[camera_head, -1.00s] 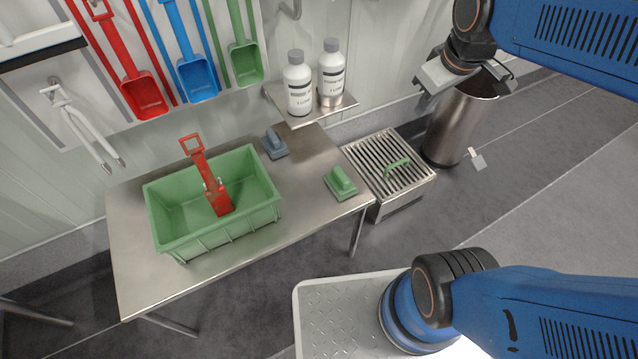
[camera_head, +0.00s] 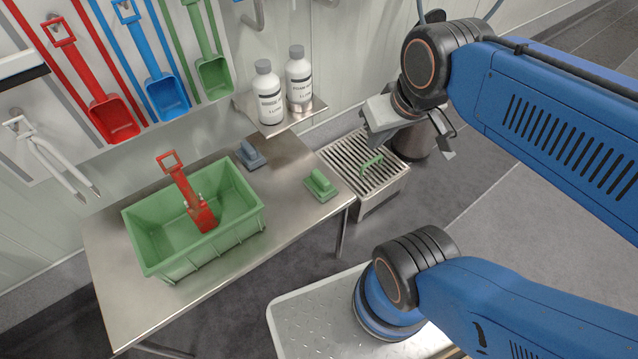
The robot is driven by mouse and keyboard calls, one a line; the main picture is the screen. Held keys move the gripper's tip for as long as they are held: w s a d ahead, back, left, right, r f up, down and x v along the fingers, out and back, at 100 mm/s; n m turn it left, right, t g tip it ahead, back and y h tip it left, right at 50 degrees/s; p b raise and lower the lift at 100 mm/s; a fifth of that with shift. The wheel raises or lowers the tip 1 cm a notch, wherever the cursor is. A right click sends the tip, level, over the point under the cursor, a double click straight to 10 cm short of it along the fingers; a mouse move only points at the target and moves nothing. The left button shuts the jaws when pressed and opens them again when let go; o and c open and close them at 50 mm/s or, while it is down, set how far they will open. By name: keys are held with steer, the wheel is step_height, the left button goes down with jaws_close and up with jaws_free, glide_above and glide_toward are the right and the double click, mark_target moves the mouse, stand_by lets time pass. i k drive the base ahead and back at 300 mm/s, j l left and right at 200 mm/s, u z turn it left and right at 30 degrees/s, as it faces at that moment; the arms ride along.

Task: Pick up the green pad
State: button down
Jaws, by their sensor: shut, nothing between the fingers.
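The green pad (camera_head: 321,186) lies on the right end of the steel table, near its edge. It has a flat base and a raised handle block.
A green crate (camera_head: 160,250) with a red scoop (camera_head: 187,195) stands on the table (camera_head: 105,270). A blue-grey pad (camera_head: 251,155) lies behind it. Two white bottles (camera_head: 268,97) stand on a wall shelf.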

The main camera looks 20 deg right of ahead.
mark_target(322, 189)
steer(key=k+j, duration=0.15)
steer(key=j, duration=0.2)
steer(key=k+j+z, duration=0.1)
steer(key=j, duration=0.3)
steer(key=k+j, duration=0.15)
steer(key=j, duration=0.2)
steer(key=k+j, duration=0.15)
steer(key=j, duration=0.2)
steer(key=z, duration=0.05)
